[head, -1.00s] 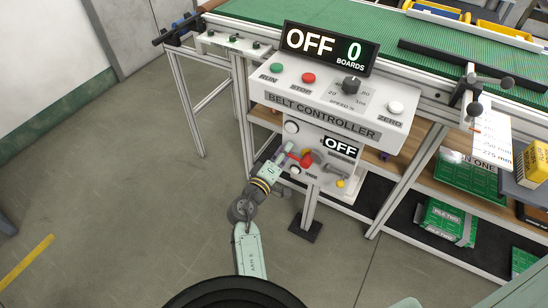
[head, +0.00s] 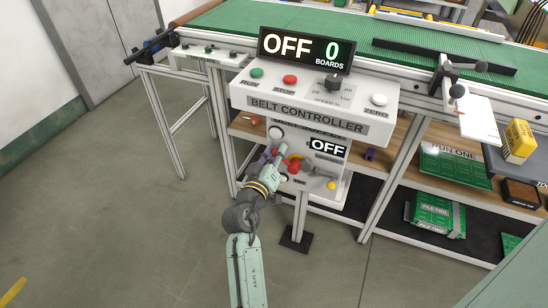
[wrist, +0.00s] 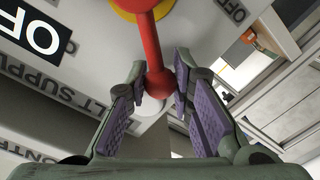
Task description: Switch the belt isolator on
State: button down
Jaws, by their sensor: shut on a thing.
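The belt isolator is a red handle on a yellow disc (head: 294,164), low on the grey belt controller panel. Beside it an isolator display (head: 328,147) reads OFF. In the wrist view the red handle (wrist: 151,40) runs down from the yellow disc (wrist: 142,5) and its rounded end lies between my purple-padded fingers. My gripper (wrist: 157,78) is shut on this handle; it also shows in the head view (head: 278,157), coming at the panel from the front left. The fingers partly hide the handle in the head view.
The controller's upper box (head: 310,105) overhangs the isolator panel, with a big display (head: 304,49) reading OFF and 0 boards. A yellow-tipped lever (head: 331,184) sits to the lower right. A shelf with green boards (head: 436,216) is at right. The floor at left is clear.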

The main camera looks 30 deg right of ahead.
jog(key=shift+s+d+r+m, duration=0.1)
jog(key=shift+r+m, duration=0.1)
jog(key=shift+m, duration=0.2)
jog(key=c, duration=1.4)
grip_release()
jog(key=shift+o, duration=0.2)
jog(key=v, duration=0.7)
jog(key=shift+s+a, duration=0.15)
jog(key=shift+a, duration=0.05)
jog(key=shift+c, duration=0.3)
